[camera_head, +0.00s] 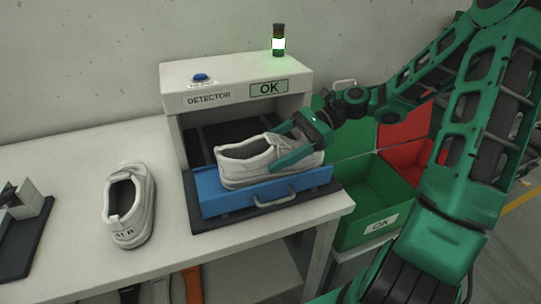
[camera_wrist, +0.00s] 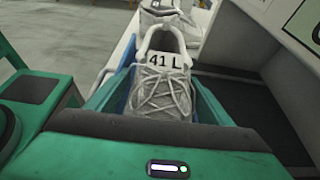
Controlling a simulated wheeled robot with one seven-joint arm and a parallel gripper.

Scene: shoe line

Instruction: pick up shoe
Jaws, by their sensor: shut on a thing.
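A white lace-up shoe (camera_head: 250,163) sits on the blue drawer tray (camera_head: 215,192) of the detector, its toe towards my arm. My gripper (camera_head: 283,153) is shut on this shoe, with its fingers along the two sides of the front part. In the wrist view the shoe (camera_wrist: 160,85) lies between the fingers and its tongue reads "41 L". A second white shoe (camera_head: 143,205) stands apart on the table at the left; it shows partly at the top of the wrist view (camera_wrist: 175,20).
The detector (camera_head: 235,80) shows "OK" and its light (camera_head: 279,42) glows green. A green bin (camera_head: 376,232) marked OK and a red bin (camera_head: 404,130) stand at the right. A dark fixture (camera_head: 22,240) is at the table's left. Bare table (camera_head: 75,185) lies between.

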